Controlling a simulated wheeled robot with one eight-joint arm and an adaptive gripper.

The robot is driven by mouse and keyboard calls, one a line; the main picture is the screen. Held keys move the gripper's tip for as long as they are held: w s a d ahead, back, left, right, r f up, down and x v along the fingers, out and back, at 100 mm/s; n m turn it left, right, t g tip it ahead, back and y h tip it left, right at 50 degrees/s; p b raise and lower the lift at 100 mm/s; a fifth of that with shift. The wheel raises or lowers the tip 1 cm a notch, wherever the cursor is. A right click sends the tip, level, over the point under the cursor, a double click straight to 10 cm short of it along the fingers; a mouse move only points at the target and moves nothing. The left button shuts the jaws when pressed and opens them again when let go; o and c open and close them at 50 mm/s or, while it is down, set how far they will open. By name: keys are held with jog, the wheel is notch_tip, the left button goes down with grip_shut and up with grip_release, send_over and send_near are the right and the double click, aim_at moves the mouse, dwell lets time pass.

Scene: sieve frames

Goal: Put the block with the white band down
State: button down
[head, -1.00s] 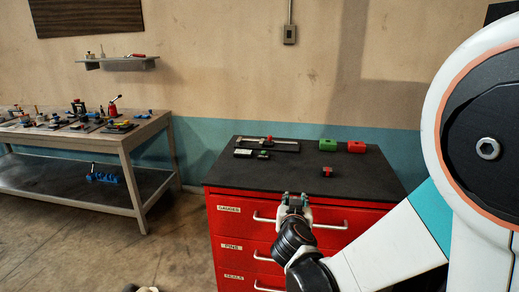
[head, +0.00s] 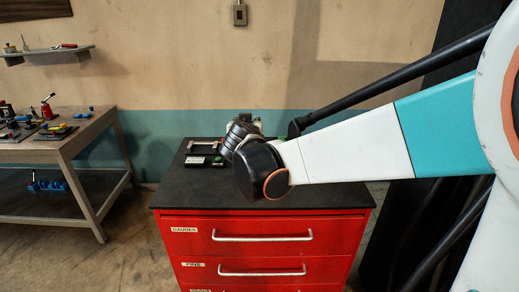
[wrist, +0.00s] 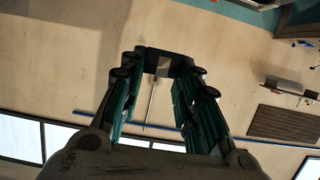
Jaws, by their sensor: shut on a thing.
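In the wrist view my gripper (wrist: 161,72) is shut on a dark block (wrist: 180,61) with a pale, whitish band (wrist: 164,67) on the side facing the camera. In the head view my gripper is mostly hidden behind my own wrist, over the cabinet's black top (head: 330,195). The held block cannot be made out there, nor whether it touches the top.
The red drawer cabinet (head: 262,226) stands against the wall. Small black items (head: 194,160) and a small green-marked piece (head: 218,161) lie at its top's back left. A green block (head: 293,129) is partly hidden by my arm. The top's front looks clear. A workbench (head: 75,150) stands left.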

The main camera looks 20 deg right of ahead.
jog(key=shift+s, duration=0.15)
notch_tip(320, 180, down, 20)
jog(key=b, duration=0.5)
jog(key=shift+r+b, duration=0.2)
jog(key=shift+b, duration=0.15)
jog(key=shift+f, duration=0.2)
jog(key=c, duration=1.2)
grip_release()
